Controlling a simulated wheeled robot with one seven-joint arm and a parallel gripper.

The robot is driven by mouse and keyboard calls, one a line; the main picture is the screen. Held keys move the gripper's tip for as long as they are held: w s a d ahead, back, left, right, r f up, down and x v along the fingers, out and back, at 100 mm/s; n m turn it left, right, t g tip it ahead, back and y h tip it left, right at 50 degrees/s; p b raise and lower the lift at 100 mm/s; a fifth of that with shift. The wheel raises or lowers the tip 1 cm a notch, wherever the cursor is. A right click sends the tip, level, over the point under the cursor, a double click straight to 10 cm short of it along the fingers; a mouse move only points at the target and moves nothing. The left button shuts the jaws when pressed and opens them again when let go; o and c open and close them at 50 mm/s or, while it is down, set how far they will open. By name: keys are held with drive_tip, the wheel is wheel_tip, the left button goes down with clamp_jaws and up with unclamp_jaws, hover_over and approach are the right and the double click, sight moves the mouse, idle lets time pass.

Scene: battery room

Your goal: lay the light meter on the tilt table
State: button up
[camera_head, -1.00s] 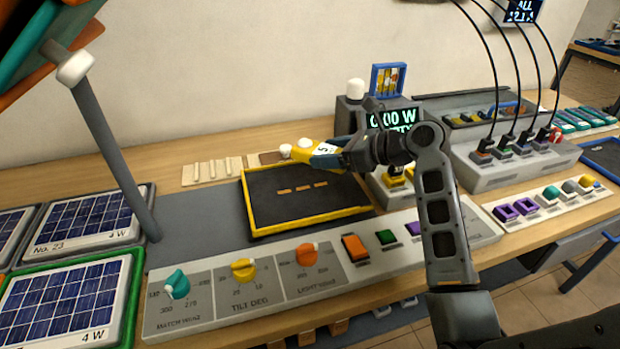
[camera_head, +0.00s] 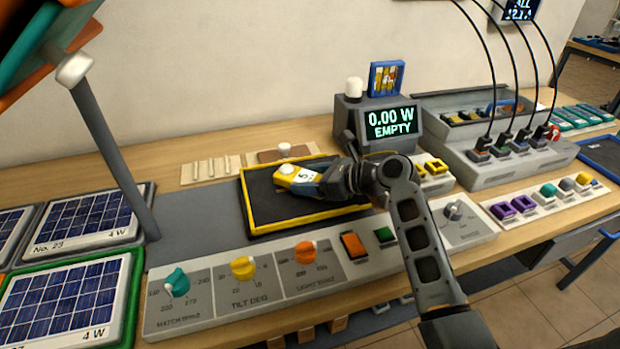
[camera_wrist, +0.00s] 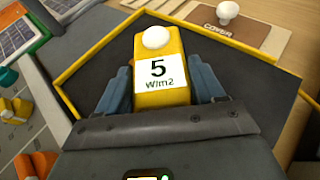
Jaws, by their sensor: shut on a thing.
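The light meter (camera_head: 297,176) is a yellow block with a white dome and a white label reading "5 W/m2". It also shows in the wrist view (camera_wrist: 158,75), between two blue-grey fingers. My gripper (camera_head: 318,182) is shut on it. The tilt table (camera_head: 262,228) is a dark panel with a raised yellow rim. It also shows in the wrist view (camera_wrist: 82,65), under and around the meter. The meter is over the middle of the panel, low down. I cannot tell whether it touches the surface. My gripper and arm hide the panel's right part.
A control strip with teal, yellow and orange knobs (camera_head: 243,268) runs along the front. A display (camera_head: 392,122) reading "0.00 W EMPTY" stands behind right. A brown cover plate (camera_head: 288,153) with a white knob lies behind the table. Solar panels (camera_head: 88,216) lie at left, near a grey post (camera_head: 115,160).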

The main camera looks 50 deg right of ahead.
drive_tip(key=o, duration=1.1)
drive_tip(key=shift+f, duration=0.1)
drive_tip(key=shift+o, duration=0.2)
drive_tip(key=v, duration=1.2)
